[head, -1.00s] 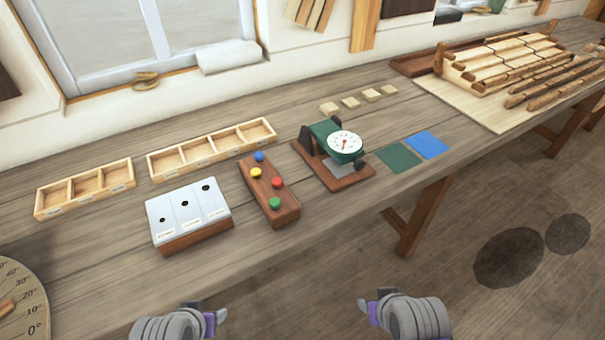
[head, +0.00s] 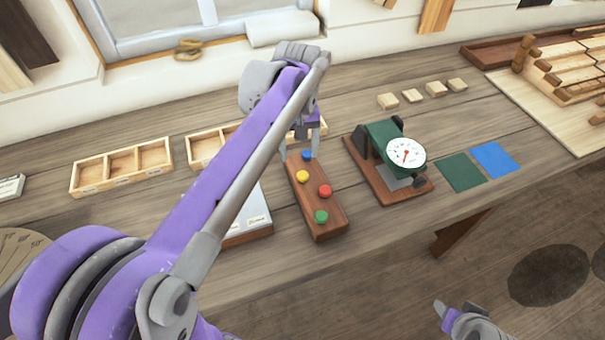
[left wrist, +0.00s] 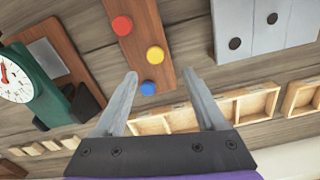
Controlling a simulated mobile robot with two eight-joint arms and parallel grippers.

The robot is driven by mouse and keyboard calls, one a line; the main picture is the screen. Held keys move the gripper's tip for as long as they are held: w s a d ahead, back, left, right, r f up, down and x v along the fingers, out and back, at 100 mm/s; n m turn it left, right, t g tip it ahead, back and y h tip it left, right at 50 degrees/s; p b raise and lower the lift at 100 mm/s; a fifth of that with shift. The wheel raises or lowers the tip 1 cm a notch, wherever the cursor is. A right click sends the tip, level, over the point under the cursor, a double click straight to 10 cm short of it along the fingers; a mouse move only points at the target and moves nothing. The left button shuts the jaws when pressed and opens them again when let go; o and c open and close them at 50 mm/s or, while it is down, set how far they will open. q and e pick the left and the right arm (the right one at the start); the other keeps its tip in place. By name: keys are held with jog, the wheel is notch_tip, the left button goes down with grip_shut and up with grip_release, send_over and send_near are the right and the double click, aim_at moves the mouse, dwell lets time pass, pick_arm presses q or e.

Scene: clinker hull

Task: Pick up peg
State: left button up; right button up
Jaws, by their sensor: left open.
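A brown wooden block (head: 326,219) on the bench holds coloured pegs in a row: a blue peg (head: 306,156), a yellow peg (head: 302,176), a red peg (head: 324,191) and a green peg (head: 320,217). My left gripper (head: 299,156) is open above the block's far end, its fingers either side of the blue peg in the head view. In the left wrist view the blue peg (left wrist: 148,88) shows between the open fingers, with the yellow peg (left wrist: 155,55) and red peg (left wrist: 122,26) beyond. My right gripper (head: 450,312) is partly visible at the bottom edge.
A green dial gauge (head: 385,140) on a wooden base stands right of the block. A pale board with holes (head: 255,208) is left of it, partly behind my arm. Compartment trays (head: 122,165) lie behind. Green (head: 461,172) and blue (head: 494,159) squares lie right.

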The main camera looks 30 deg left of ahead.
aim_at(303, 174)
pick_arm(q)
jog(key=shift+s+d+f, duration=0.1)
jog(key=shift+f, duration=0.5)
jog(key=shift+s+d+f, duration=0.1)
jog(key=shift+f, duration=0.45)
jog(key=f, duration=0.5)
jog(key=shift+w+d+f, duration=0.2)
jog(key=shift+w+f, duration=0.15)
jog(key=shift+w, duration=0.05)
grip_shut()
